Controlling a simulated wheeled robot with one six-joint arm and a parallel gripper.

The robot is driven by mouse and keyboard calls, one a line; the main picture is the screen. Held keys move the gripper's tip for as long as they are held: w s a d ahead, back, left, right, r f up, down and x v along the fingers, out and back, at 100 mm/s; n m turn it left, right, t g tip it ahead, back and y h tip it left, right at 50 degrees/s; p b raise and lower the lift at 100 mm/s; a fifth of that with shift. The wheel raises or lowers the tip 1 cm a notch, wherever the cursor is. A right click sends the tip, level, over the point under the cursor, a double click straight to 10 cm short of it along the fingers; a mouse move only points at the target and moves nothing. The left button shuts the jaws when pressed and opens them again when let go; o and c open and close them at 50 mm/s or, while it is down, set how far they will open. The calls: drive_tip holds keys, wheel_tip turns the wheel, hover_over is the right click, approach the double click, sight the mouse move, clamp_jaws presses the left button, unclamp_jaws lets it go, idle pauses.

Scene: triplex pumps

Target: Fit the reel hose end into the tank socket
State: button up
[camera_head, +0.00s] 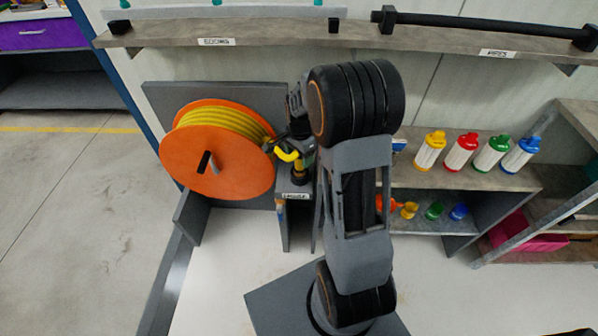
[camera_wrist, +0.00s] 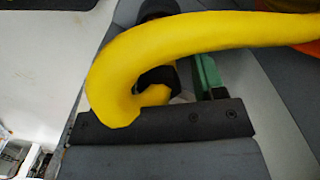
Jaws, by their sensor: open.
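The orange reel (camera_head: 205,165) stands upright at the left of the bench, wound with yellow hose (camera_head: 225,122). The hose's free end runs off the reel's right side and curls near my gripper (camera_head: 294,140). In the wrist view the yellow hose (camera_wrist: 200,45) crosses the picture and bends down in a hook on the left, close to the camera. My gripper is open; part of a dark finger shows behind the hose. A black holder bar with screws (camera_wrist: 160,123) crosses below the bend. The hose tip is hidden, and I cannot make out the tank socket.
Shelves at the right hold several bottles with coloured caps (camera_head: 461,152) and small coloured fittings (camera_head: 434,210) below. A long shelf (camera_head: 270,37) with a black bar (camera_head: 480,24) runs above. Open floor (camera_head: 70,200) lies to the left.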

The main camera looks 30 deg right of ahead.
drive_tip(key=shift+f, duration=0.6)
drive_tip(key=shift+c, duration=0.2)
drive_tip(key=shift+r, duration=0.1)
clamp_jaws()
